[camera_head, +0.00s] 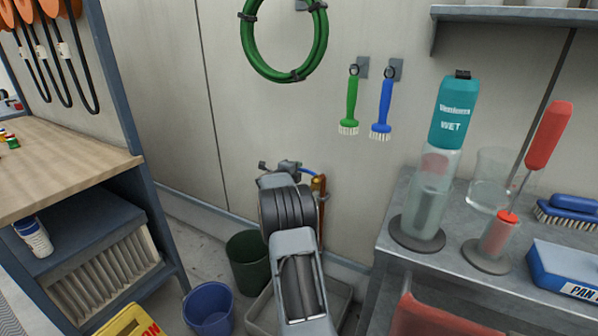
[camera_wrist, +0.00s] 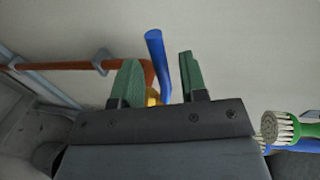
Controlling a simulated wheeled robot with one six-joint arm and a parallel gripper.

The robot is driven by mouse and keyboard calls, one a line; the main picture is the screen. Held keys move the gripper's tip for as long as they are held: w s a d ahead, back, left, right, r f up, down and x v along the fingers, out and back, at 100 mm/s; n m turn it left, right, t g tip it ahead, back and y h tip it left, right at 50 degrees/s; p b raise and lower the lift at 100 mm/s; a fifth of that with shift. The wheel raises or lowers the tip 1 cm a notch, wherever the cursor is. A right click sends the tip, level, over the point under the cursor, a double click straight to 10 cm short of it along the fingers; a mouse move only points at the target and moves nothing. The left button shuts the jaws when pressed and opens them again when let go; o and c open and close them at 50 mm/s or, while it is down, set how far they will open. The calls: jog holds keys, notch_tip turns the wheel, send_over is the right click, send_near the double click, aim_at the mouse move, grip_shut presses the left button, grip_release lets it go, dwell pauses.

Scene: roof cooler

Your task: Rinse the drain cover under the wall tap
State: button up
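The wall tap (camera_head: 318,184) is a small brass body with a blue lever (camera_head: 309,172), on a copper pipe (camera_head: 321,210) low on the wall. In the wrist view, the blue lever (camera_wrist: 155,52) and a bit of brass (camera_wrist: 153,97) show in the gap between my green-padded fingers. My gripper (camera_wrist: 160,78) is open, with its fingers apart. I cannot tell whether the lever is between the fingers or just beyond them. In the head view my arm hides most of the gripper. I do not see the drain cover in either view.
A grey basin (camera_head: 342,296) stands below the tap, partly behind my arm. A green bucket (camera_head: 247,262) and a blue bucket (camera_head: 209,308) stand left of it. A metal bench (camera_head: 455,268) stands right. A green brush (camera_head: 351,105) and blue brush (camera_head: 385,108) hang above.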

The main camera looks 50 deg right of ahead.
jog(key=shift+x, duration=1.1)
jog(key=shift+c, duration=0.5)
grip_shut()
